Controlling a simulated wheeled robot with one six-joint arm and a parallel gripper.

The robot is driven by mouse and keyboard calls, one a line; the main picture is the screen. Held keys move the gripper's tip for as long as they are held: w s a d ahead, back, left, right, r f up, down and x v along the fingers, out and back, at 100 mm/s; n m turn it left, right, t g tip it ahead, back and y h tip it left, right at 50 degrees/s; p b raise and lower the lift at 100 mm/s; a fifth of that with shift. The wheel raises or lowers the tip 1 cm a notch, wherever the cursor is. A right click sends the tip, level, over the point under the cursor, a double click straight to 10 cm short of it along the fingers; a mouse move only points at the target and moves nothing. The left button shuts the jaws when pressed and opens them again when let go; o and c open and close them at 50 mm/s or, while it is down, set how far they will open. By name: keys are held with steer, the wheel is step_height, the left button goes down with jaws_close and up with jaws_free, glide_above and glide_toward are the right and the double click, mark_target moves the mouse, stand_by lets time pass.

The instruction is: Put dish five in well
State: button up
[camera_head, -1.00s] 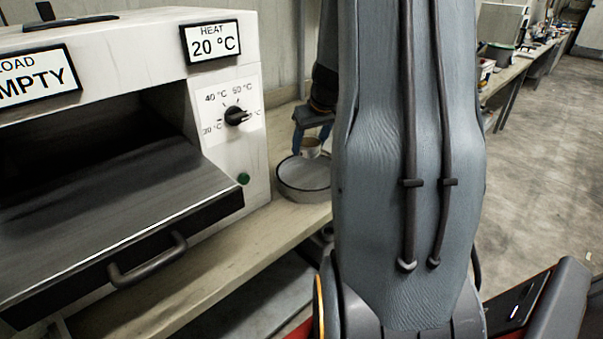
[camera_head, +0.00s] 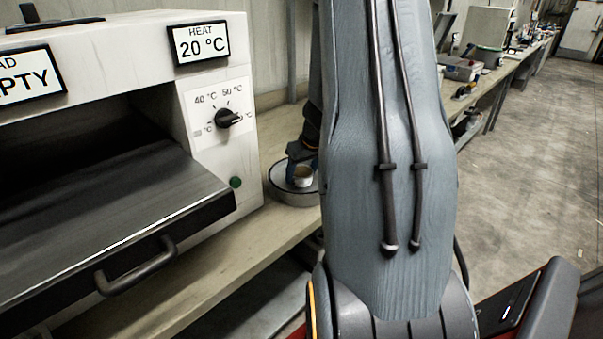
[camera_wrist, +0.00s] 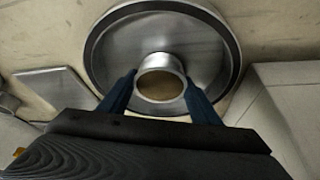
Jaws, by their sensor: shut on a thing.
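My gripper (camera_head: 302,172) is shut on a small round cup-like dish (camera_head: 303,180), with a pale rim and a tan inside. In the wrist view the blue fingers (camera_wrist: 160,92) grip the dish (camera_wrist: 160,84) from both sides. It is upright over a wide, round metal pan (camera_head: 290,198) with a dark rim. The pan also shows in the wrist view (camera_wrist: 105,62). I cannot tell whether the dish touches the pan floor. No number on the dish is readable. I cannot make out a separate well.
A white heater (camera_head: 190,90) with its front tray (camera_head: 110,215) pulled out stands left of the pan. Its signs read "HEAT 20 °C" and partly "EMPTY". In the wrist view, a flat metal plate (camera_wrist: 55,90) lies left of the pan. A bench wall is behind.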

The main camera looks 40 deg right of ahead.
steer(key=shift+f, duration=0.15)
steer(key=o, duration=1.1)
steer(key=shift+o, duration=0.2)
steer(key=shift+r, duration=0.25)
steer(key=v, duration=1.2)
steer(key=shift+f, duration=0.1)
